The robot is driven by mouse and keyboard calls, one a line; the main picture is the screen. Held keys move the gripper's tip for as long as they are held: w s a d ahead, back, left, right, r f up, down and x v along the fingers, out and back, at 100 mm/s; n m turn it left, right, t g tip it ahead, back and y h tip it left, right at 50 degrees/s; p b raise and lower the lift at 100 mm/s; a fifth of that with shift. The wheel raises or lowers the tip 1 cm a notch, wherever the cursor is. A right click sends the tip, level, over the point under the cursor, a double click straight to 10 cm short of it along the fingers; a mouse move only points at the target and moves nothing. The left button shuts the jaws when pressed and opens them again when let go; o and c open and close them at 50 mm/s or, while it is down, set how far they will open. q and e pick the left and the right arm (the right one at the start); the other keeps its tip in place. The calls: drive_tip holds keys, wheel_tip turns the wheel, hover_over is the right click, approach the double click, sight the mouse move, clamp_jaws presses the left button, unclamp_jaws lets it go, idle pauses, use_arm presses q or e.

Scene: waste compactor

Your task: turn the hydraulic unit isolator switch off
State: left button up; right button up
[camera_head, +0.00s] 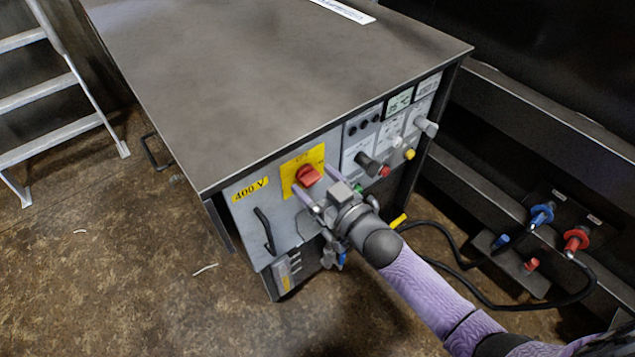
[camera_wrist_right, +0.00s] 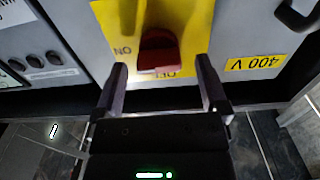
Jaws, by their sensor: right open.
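The isolator switch is a red rotary knob (camera_head: 308,175) on a yellow plate (camera_head: 290,168), on the front panel of the grey hydraulic unit (camera_head: 245,205). My right gripper (camera_head: 312,178) is open, its two fingers reaching toward the knob, one on either side. In the right wrist view, which is upside down, the red knob (camera_wrist_right: 158,52) shows between and just beyond the fingertips (camera_wrist_right: 162,66). ON is printed left of the knob and OFF below it in that view. Contact is not visible, and I cannot tell which mark the knob points to. My left gripper is out of view.
Right of the plate are dark and coloured knobs (camera_head: 366,162) and buttons. A black handle (camera_head: 265,230) is below the 400 V label (camera_head: 250,190). Blue (camera_head: 541,214) and red (camera_head: 577,240) hose couplings are at the right. A ladder (camera_head: 55,95) stands at the left.

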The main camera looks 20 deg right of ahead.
drive_tip(key=c, duration=0.9)
clamp_jaws()
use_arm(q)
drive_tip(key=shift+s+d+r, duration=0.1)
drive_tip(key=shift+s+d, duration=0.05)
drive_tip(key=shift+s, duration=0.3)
